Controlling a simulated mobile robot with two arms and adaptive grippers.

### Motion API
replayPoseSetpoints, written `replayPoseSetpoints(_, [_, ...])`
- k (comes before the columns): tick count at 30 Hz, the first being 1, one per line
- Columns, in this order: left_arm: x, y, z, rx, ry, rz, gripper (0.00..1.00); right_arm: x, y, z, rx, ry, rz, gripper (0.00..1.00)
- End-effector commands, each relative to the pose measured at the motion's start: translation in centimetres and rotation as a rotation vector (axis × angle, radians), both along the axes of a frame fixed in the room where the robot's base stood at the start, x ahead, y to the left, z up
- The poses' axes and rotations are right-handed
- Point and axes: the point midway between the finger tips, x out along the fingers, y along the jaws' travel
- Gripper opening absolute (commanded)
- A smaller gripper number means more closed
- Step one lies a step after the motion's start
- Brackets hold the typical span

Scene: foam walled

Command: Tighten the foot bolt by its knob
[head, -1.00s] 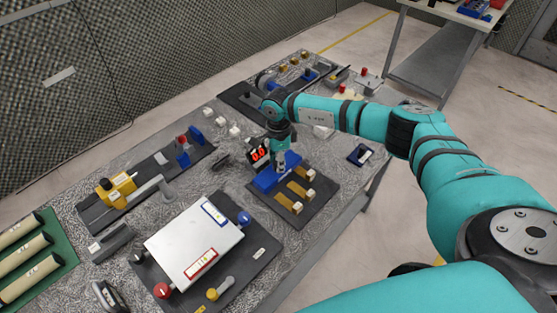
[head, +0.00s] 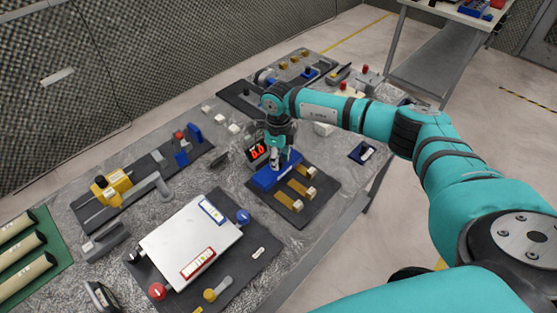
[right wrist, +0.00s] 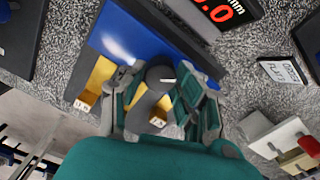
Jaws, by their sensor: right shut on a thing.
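The blue block (head: 268,180) stands on a dark mat, below a small display with red digits. It shows from above in the right wrist view (right wrist: 125,40). My right gripper (head: 275,163) points down at the block. In the right wrist view its two fingers (right wrist: 161,88) are on either side of a round dark grey knob (right wrist: 158,75) and shut on it. The bolt under the knob is hidden. In the head view the gripper covers the knob. My left gripper is not in view.
Yellow strips (head: 300,189) with pale ends stick out in front of the block. The display (head: 257,151) stands close behind the gripper. A white plate (head: 190,238) with coloured knobs is at the left front. A dark blue pad (head: 362,152) lies to the right.

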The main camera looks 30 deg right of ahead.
Motion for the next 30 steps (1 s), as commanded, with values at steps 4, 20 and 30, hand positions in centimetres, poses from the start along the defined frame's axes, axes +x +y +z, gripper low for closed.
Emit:
replayPoseSetpoints(4, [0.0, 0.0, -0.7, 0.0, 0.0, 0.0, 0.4, 0.1, 0.0, -0.1, 0.0, -0.003, -0.139, 0.0])
replayPoseSetpoints(20, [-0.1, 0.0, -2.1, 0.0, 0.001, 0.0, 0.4, 0.1, 0.0, 0.0, 0.001, -0.004, -0.643, 0.0])
replayPoseSetpoints(30, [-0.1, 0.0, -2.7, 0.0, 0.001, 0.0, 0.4, 0.1, 0.1, 0.1, 0.002, -0.004, -0.965, 0.0])
